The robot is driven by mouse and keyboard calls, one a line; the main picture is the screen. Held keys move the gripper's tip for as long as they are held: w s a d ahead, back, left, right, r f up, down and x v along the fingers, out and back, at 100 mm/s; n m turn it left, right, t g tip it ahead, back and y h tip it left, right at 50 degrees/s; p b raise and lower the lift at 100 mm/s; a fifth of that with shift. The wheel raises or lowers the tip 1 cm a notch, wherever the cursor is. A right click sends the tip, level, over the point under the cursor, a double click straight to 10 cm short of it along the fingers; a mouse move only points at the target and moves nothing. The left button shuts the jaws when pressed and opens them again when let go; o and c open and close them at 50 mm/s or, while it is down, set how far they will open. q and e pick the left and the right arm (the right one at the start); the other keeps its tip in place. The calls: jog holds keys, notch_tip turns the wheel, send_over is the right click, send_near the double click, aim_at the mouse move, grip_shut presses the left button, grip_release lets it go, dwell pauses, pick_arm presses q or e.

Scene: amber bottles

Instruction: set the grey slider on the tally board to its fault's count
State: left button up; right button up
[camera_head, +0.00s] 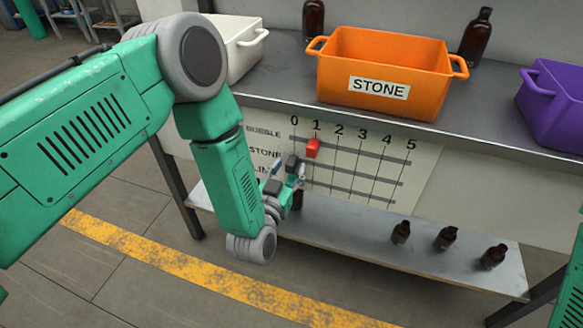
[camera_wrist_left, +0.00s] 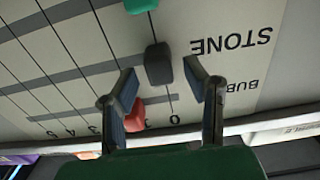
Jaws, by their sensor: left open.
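The tally board (camera_head: 418,168) hangs on the bench front, with columns 0 to 5 and rows reading BUBBLE, STONE and a third, partly hidden label. The dark grey slider (camera_head: 291,162) is on the STONE row at column 0. It also shows in the left wrist view (camera_wrist_left: 158,65), where the board appears upside down. The red slider (camera_head: 313,148) is at column 1 on the BUBBLE row. A green slider (camera_wrist_left: 141,5) is on the third row, at the wrist view's top edge. My left gripper (camera_head: 287,174) is open, its fingertips either side of the grey slider. My right gripper is out of view.
An orange STONE bin (camera_head: 333,83) stands on the bench top between a white bin (camera_head: 240,48) and a purple bin (camera_head: 553,115). Amber bottles stand behind it (camera_head: 476,38) (camera_head: 313,20).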

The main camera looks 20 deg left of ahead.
aim_at(314, 162)
pick_arm(q)
jog(key=shift+w, duration=0.95)
jog(key=shift+c, duration=0.4)
grip_shut()
jog(key=d, duration=0.4)
jog(key=shift+s+d, duration=0.15)
jog(key=shift+d, duration=0.45)
jog(key=shift+o, duration=0.4)
grip_release()
jog(key=shift+s, duration=0.1)
